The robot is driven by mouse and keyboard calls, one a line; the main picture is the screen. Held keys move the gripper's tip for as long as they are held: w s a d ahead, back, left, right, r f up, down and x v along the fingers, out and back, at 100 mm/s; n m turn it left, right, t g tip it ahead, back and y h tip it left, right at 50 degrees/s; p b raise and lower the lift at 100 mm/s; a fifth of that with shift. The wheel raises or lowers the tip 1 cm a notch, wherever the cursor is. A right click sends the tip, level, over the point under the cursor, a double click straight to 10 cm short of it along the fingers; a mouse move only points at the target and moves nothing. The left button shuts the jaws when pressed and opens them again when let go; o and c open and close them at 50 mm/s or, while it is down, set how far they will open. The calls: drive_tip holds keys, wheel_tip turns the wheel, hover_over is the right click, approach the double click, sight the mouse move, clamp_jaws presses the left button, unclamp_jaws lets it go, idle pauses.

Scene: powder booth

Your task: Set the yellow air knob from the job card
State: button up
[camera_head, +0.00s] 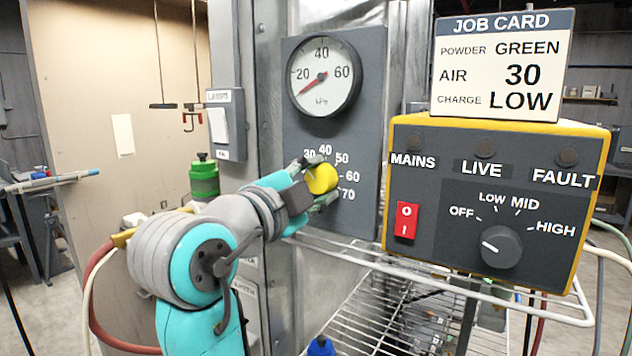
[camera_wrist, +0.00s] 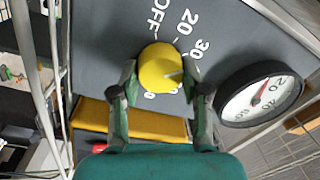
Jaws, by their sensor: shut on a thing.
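The yellow air knob (camera_head: 321,178) sits on a grey panel (camera_head: 363,100) with a printed scale; 30 to 70 show in the head view. My gripper (camera_wrist: 168,84) is shut on the knob, one finger on each side. The gauge (camera_head: 325,76) above the knob has a red needle pointing lower left, below 20 kPa. The job card (camera_head: 500,65) reads powder GREEN, air 30, charge LOW.
A yellow-edged control box (camera_head: 495,280) stands at the right with a red switch (camera_head: 406,220) and a grey charge knob (camera_head: 501,247), its mark toward the left. A wire rack (camera_head: 350,312) lies below. A green bottle (camera_head: 204,178) stands behind my arm.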

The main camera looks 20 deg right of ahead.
drive_tip(key=shift+m, duration=0.4)
drive_tip(key=o, duration=1.1)
drive_tip(key=shift+o, duration=0.2)
drive_tip(key=v, duration=1.2)
drive_tip(key=shift+f, duration=0.1)
drive_tip(key=shift+w+f, duration=0.1)
